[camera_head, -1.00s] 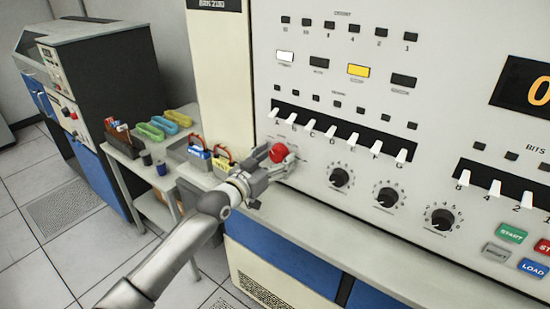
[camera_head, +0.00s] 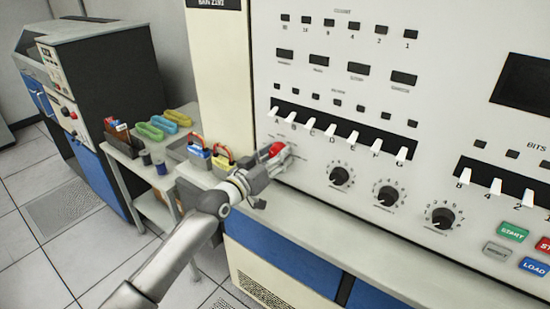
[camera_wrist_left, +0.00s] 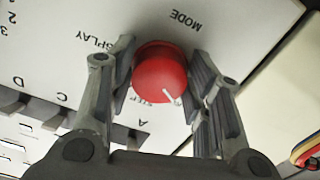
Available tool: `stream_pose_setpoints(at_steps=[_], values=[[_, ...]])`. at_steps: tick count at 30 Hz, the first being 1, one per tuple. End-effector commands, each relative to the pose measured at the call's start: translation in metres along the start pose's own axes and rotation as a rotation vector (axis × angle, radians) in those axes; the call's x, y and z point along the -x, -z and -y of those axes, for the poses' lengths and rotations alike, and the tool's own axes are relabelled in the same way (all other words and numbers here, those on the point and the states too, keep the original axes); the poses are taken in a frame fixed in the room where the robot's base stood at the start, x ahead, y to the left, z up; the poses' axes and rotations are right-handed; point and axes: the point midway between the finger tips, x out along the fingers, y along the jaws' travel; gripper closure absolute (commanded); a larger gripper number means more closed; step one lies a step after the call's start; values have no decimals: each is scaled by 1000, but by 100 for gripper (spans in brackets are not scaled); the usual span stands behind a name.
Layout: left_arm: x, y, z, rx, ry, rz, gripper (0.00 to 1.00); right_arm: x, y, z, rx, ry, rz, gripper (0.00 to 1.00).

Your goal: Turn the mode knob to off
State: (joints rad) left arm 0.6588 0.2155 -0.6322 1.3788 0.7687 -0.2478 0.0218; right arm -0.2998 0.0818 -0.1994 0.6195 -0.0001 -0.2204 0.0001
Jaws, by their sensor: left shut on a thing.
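The red mode knob (camera_head: 277,149) is on the pale control panel, left of the black dials. In the left wrist view the knob (camera_wrist_left: 160,72) sits between the two fingers, with MODE printed beside it. Its white pointer line is toward the lower right of that view, near a small STEP label. My left gripper (camera_head: 268,160) is shut on the knob; it also shows in the left wrist view (camera_wrist_left: 163,85). The fingers hide part of the lettering around the knob, and I cannot read an off mark. My right gripper is not in view.
White toggle switches (camera_head: 338,132) run in a row above the knob. Black dials (camera_head: 340,176) stand to its right. The display (camera_head: 522,82) and the panel lamps are dark. A side table (camera_head: 130,158) with small colored trays stands left of the panel.

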Motion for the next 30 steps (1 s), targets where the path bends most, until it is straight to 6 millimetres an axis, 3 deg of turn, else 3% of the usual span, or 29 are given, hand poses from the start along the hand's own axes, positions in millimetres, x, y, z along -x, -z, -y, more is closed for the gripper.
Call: stream_pose_setpoints(at_steps=[15, 30], values=[[0, -1, -1, 409, 1, 1, 78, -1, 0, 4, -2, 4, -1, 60], [0, 0, -1, 555, 1, 1, 78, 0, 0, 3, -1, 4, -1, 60]])
